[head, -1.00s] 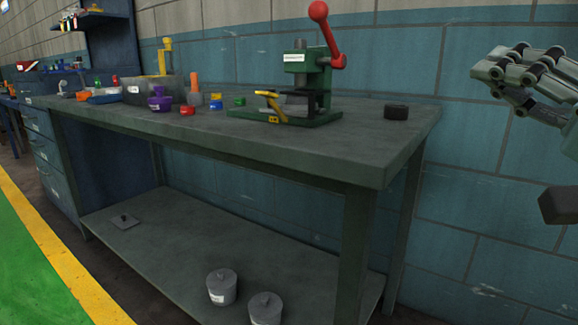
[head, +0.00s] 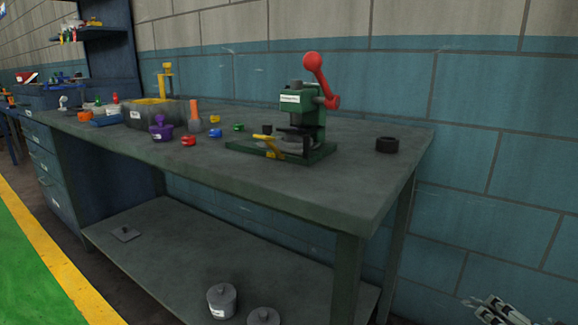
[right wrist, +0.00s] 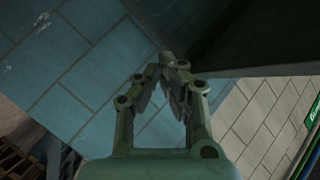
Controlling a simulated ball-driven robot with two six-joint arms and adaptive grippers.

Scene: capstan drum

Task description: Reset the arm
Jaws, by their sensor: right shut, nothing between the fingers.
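My right gripper (head: 492,310) shows at the bottom right corner of the head view, low beside the workbench (head: 290,195) and partly cut off by the frame. In the right wrist view the gripper (right wrist: 168,60) has its fingertips together with nothing between them. It is apart from the bench, with the blue block wall (right wrist: 85,80) behind it. My left gripper is not in view.
A green press (head: 300,125) with a red lever stands on the bench. A black ring (head: 387,145) lies near the bench's right end. Two grey lidded pots (head: 222,300) stand on the lower shelf (head: 170,245). The floor at left is clear.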

